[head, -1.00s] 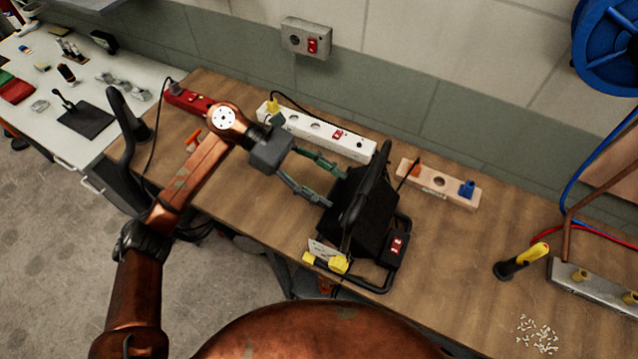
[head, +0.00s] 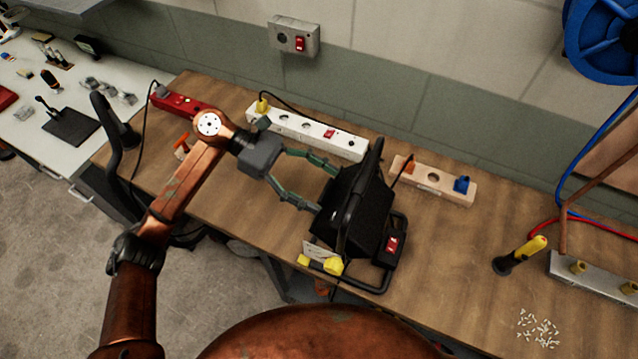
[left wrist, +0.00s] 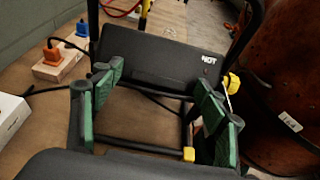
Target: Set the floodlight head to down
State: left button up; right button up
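The black floodlight head (head: 366,215) sits in its black tube stand (head: 381,286) on the wooden bench, tilted, with a red switch (head: 392,244) at its right side. In the left wrist view the dark back of the floodlight head (left wrist: 160,62) fills the middle, with pale lettering on it. My left gripper (head: 321,189) is open at the left side of the head. Its two green fingers (left wrist: 158,105) are spread wide in the left wrist view, with the head beyond and between them; contact cannot be told. My right gripper is not in view.
A white power strip (head: 307,131) lies behind, and a wooden socket strip (head: 433,181) stands to the right with orange and blue plugs. The bench front has bare room.

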pick_arm(q)
jog(key=v, duration=1.2)
jog(key=shift+f, duration=0.1)
dwell(0.4)
